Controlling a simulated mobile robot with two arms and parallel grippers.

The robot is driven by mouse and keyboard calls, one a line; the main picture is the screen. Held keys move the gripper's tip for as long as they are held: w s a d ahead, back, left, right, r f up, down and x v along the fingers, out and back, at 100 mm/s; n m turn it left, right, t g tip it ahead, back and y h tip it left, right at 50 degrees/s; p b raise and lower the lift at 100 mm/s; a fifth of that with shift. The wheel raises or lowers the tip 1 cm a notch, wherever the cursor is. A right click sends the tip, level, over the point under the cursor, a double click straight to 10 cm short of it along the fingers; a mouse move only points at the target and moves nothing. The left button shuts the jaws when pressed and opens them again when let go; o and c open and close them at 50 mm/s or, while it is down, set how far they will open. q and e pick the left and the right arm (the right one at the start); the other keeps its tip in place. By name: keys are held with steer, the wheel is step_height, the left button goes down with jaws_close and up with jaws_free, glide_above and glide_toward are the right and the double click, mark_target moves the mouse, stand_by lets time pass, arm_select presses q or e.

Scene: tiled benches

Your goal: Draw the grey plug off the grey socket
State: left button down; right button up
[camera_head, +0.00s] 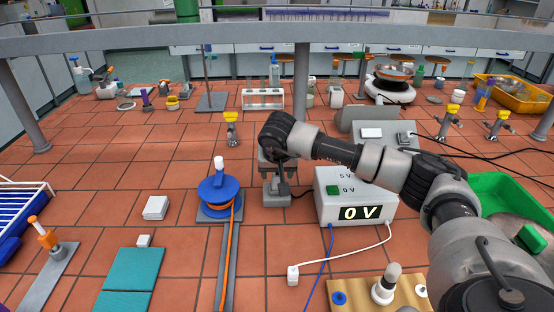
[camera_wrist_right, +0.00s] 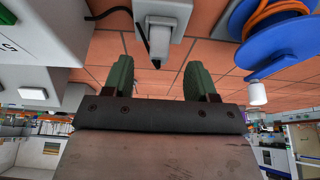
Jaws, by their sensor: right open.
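The grey socket (camera_head: 275,200) is a small block on the tiled bench, left of the white meter box. It shows at the top of the right wrist view (camera_wrist_right: 164,10). A narrower grey piece, which looks like the grey plug (camera_wrist_right: 159,40), sits at it with a black cord beside it. In the head view the plug is mostly hidden behind my gripper. My right gripper (camera_head: 277,174) is above the socket, pointing down. In the wrist view its two green fingers (camera_wrist_right: 160,78) are apart with nothing between them; the plug lies just beyond the gap. My left gripper is not in view.
The white box (camera_head: 358,207) reading 0 V stands close on the right. A blue reel (camera_head: 219,193) with orange cord stands close on the left. Tiles directly before the socket are clear.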

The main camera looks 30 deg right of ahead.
mark_target(276, 180)
steer(key=x, duration=0.4)
steer(key=shift+w+d+f+p, duration=0.1)
steer(key=shift+w+f+p, duration=0.05)
steer(key=shift+f+p, duration=0.2)
steer(key=shift+w+d+f, duration=0.1)
steer(key=shift+w+f, duration=0.15)
steer(key=shift+f, duration=0.5)
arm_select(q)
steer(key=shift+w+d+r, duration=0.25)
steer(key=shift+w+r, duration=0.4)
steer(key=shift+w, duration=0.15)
arm_select(e)
steer(key=shift+d, duration=0.1)
steer(key=c, duration=0.9)
arm_select(q)
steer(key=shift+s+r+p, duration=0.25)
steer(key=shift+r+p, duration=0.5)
steer(key=shift+p, duration=0.1)
arm_select(e)
steer(key=shift+r, duration=1.25)
